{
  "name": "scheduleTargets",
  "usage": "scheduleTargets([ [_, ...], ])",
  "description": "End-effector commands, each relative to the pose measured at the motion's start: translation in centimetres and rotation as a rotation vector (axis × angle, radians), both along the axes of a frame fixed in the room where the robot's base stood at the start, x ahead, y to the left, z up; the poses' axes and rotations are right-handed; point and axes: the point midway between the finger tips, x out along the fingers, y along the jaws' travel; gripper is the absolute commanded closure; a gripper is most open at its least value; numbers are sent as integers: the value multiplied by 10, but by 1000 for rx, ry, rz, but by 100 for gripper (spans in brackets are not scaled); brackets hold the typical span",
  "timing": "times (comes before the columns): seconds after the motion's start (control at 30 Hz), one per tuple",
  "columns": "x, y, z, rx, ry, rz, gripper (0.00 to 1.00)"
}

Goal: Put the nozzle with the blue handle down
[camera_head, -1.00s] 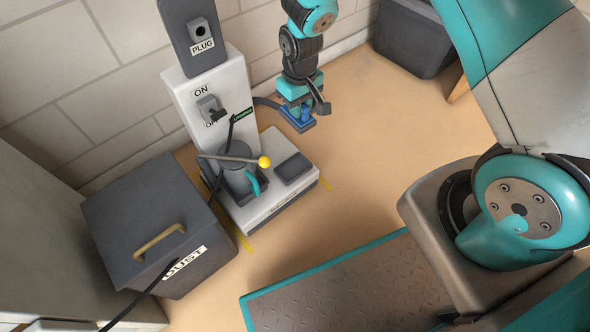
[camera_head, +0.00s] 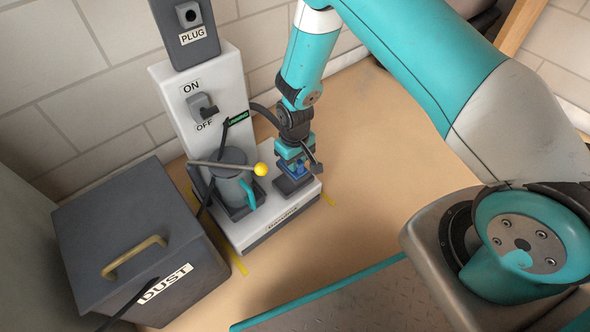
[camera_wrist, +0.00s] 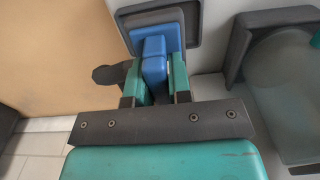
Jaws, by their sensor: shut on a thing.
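The nozzle with the blue handle (camera_head: 297,169) is held upright in my gripper (camera_head: 293,152), with its wide end down over the right part of the white machine base (camera_head: 285,219). In the wrist view the blue handle (camera_wrist: 154,65) sits between the two teal fingers (camera_wrist: 154,85). A blue plate (camera_wrist: 160,33) shows beyond the handle. It lies over a dark square tray (camera_wrist: 198,35), whose rim shows around part of it. I cannot tell whether the nozzle touches the tray.
A grey canister with a yellow-knobbed lever (camera_head: 260,169) stands on the base left of the nozzle. A dark hose (camera_head: 265,112) runs near my gripper. The DUST bin (camera_head: 130,230) is at the left. The floor (camera_head: 390,170) to the right is clear.

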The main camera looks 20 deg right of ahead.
Motion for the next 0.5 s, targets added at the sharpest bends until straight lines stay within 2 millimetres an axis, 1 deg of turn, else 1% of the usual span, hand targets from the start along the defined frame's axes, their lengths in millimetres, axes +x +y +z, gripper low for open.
scheduleTargets([
  [0.03, 0, 0, -14, 0, 1, 0, 100],
  [0.13, 0, 0, -29, 0, 1, 0, 100],
  [0.4, 0, 0, -28, 0, -1, 0, 100],
  [0.5, 0, 0, -31, 0, 0, 0, 100],
])
